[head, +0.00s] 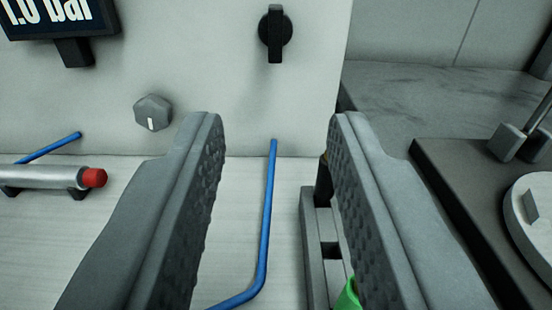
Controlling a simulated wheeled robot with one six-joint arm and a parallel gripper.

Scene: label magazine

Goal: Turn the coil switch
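A black rotary switch (275,33) with a raised bar handle, likely the coil switch, is on the pale upright panel (225,75) at the top middle. Its handle stands upright. No label for it shows. A grey hexagonal knob (153,113) with a white mark sits lower left on the same panel. My gripper (275,120) is open and empty, its two fingers wide apart and pointing toward the panel. The black switch appears above the gap between the fingertips, apart from them.
A "1.0 bar" display (58,17) is at top left. A blue tube (267,205) shows between my fingers. A silver cylinder with a red end (93,178) lies at left. A grey rail (313,250) and green piece (348,294) are partly behind my right finger. A dark plate (452,185) is at right.

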